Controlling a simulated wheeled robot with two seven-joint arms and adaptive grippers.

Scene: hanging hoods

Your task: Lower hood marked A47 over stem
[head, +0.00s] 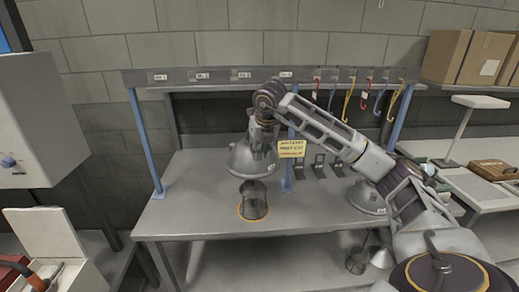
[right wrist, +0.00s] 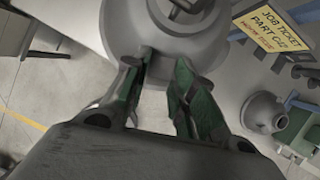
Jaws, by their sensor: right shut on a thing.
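My right gripper (head: 262,138) is shut on a grey dome-shaped hood (head: 252,158), at the hood's top. In the right wrist view both fingers (right wrist: 155,75) close on a small block on the hood (right wrist: 165,30). I cannot read a mark on this hood. A dark see-through cylinder (head: 253,201), seemingly the stem, stands on the bench in a yellow ring. The hood is above it, roughly lined up; I cannot tell the exact gap. My left gripper is out of view.
A yellow job ticket (head: 292,146) stands right of the hood, beside a blue post. Another hood (head: 367,197) sits at the bench's right, partly behind my arm. Coloured hooks (head: 365,95) hang from the rail (head: 220,78). The bench's left part (head: 185,205) is clear.

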